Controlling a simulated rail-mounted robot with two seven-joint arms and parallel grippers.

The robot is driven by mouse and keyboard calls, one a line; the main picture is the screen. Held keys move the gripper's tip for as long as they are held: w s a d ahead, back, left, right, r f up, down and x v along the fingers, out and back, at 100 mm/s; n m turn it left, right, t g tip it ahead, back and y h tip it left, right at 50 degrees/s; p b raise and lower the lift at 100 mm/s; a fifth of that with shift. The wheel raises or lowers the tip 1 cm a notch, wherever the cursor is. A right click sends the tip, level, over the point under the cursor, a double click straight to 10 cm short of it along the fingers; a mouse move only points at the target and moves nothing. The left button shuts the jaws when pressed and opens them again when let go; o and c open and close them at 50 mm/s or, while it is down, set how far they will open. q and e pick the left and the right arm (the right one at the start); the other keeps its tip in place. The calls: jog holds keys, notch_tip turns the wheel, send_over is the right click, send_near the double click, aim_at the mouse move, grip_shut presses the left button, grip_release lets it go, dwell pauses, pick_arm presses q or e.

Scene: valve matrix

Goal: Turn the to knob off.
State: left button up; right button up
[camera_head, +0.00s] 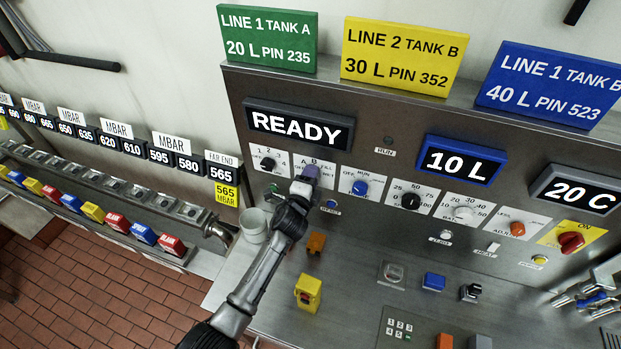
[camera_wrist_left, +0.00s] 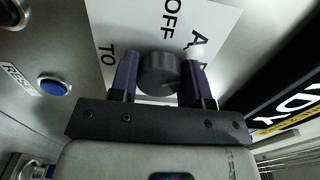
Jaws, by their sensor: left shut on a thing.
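The dark round knob (camera_wrist_left: 158,72) sits on a white label plate in the left wrist view, with "OFF", "TO" and "A" printed around it. My left gripper (camera_wrist_left: 160,80) has its two purple fingers on either side of the knob and is shut on it. In the head view my left gripper (camera_head: 308,174) reaches the panel at the white plate (camera_head: 327,170) marked "A B", below the "READY" display. The gripper hides the knob there. Which mark the knob points to is not clear. My right gripper does not show.
A blue knob (camera_head: 360,187) is just right of the gripper, with a black knob (camera_head: 411,201) beyond it. A blue reset button (camera_head: 330,207) sits below.

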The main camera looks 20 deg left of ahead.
pick_arm(q)
jog(key=n, duration=0.3)
jog(key=shift+n, duration=0.4)
jog(key=n, duration=0.3)
jog(key=shift+n, duration=0.3)
jog(key=n, duration=0.3)
jog(key=shift+n, duration=1.2)
jog(key=shift+f, duration=0.1)
jog(key=shift+n, duration=0.3)
jog(key=o, duration=0.9)
